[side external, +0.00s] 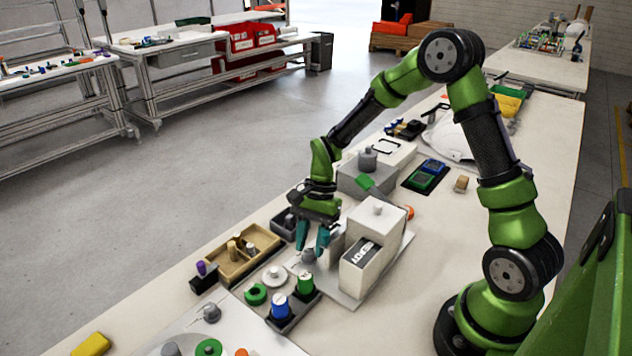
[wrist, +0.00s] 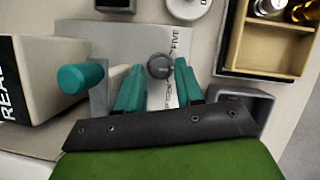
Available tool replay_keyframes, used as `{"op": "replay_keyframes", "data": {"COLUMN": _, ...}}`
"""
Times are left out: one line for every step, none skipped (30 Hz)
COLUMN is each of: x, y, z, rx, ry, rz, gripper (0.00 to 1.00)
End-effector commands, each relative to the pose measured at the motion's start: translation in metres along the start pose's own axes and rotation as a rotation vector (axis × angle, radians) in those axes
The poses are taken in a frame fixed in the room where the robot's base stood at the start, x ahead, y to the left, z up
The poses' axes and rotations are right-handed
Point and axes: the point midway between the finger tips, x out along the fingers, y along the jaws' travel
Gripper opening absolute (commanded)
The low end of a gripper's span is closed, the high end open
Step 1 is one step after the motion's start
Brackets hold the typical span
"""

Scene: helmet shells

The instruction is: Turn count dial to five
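The count dial (wrist: 159,66) is a small round grey knob on a light grey plate (wrist: 110,38) in the wrist view. The word FIVE (wrist: 176,40) is printed beside it on its upper right; other lettering below is partly hidden. In the side view the dial (side external: 307,256) sits low at the front of the machine. My gripper (wrist: 160,70) is open, with one teal finger on each side of the dial and a small gap visible on both sides. My gripper (side external: 311,247) points down over the dial in the side view. The dial's pointer direction cannot be told.
A pale box with a READY label (side external: 367,252) stands close beside my gripper. A teal cylinder (wrist: 80,78) juts out near my fingers. A wooden tray (side external: 222,272) and a holder with blue and green capped cylinders (side external: 291,319) are nearby.

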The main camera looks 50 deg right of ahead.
Motion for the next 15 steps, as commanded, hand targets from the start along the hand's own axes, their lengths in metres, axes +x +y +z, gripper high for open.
{"op": "replay_keyframes", "data": {"x": 0.0053, "y": 0.0002, "z": 0.0004, "rx": -0.001, "ry": -0.001, "rz": 0.001, "gripper": 0.36}}
{"op": "replay_keyframes", "data": {"x": 0.0074, "y": 0.0001, "z": 0.0004, "rx": -0.001, "ry": -0.001, "rz": 0.001, "gripper": 0.36}}
{"op": "replay_keyframes", "data": {"x": 0.0096, "y": 0.0002, "z": 0.0005, "rx": -0.001, "ry": -0.001, "rz": 0.001, "gripper": 0.36}}
{"op": "replay_keyframes", "data": {"x": 0.0109, "y": 0.0002, "z": 0.0005, "rx": -0.001, "ry": -0.001, "rz": 0.001, "gripper": 0.36}}
{"op": "replay_keyframes", "data": {"x": 0.0119, "y": 0.0001, "z": 0.0005, "rx": -0.001, "ry": -0.001, "rz": 0.000, "gripper": 0.36}}
{"op": "replay_keyframes", "data": {"x": 0.0127, "y": 0.0001, "z": 0.0004, "rx": -0.001, "ry": 0.000, "rz": 0.000, "gripper": 0.36}}
{"op": "replay_keyframes", "data": {"x": 0.0130, "y": 0.0000, "z": 0.0004, "rx": -0.001, "ry": 0.000, "rz": 0.000, "gripper": 0.36}}
{"op": "replay_keyframes", "data": {"x": 0.0132, "y": 0.0000, "z": 0.0004, "rx": -0.001, "ry": 0.000, "rz": -0.001, "gripper": 0.36}}
{"op": "replay_keyframes", "data": {"x": 0.0131, "y": 0.0000, "z": 0.0004, "rx": -0.001, "ry": 0.000, "rz": -0.001, "gripper": 0.36}}
{"op": "replay_keyframes", "data": {"x": 0.0131, "y": 0.0000, "z": 0.0004, "rx": -0.001, "ry": 0.000, "rz": -0.001, "gripper": 0.36}}
{"op": "replay_keyframes", "data": {"x": 0.0130, "y": 0.0000, "z": 0.0004, "rx": -0.001, "ry": 0.000, "rz": -0.001, "gripper": 0.36}}
{"op": "replay_keyframes", "data": {"x": 0.0129, "y": 0.0000, "z": 0.0004, "rx": -0.001, "ry": 0.000, "rz": -0.001, "gripper": 0.36}}
{"op": "replay_keyframes", "data": {"x": 0.0129, "y": 0.0000, "z": 0.0004, "rx": -0.001, "ry": 0.000, "rz": -0.001, "gripper": 0.36}}
{"op": "replay_keyframes", "data": {"x": 0.0128, "y": 0.0000, "z": 0.0004, "rx": -0.001, "ry": 0.000, "rz": -0.001, "gripper": 0.33}}
{"op": "replay_keyframes", "data": {"x": 0.0128, "y": 0.0000, "z": 0.0004, "rx": -0.001, "ry": 0.000, "rz": -0.001, "gripper": 0.27}}
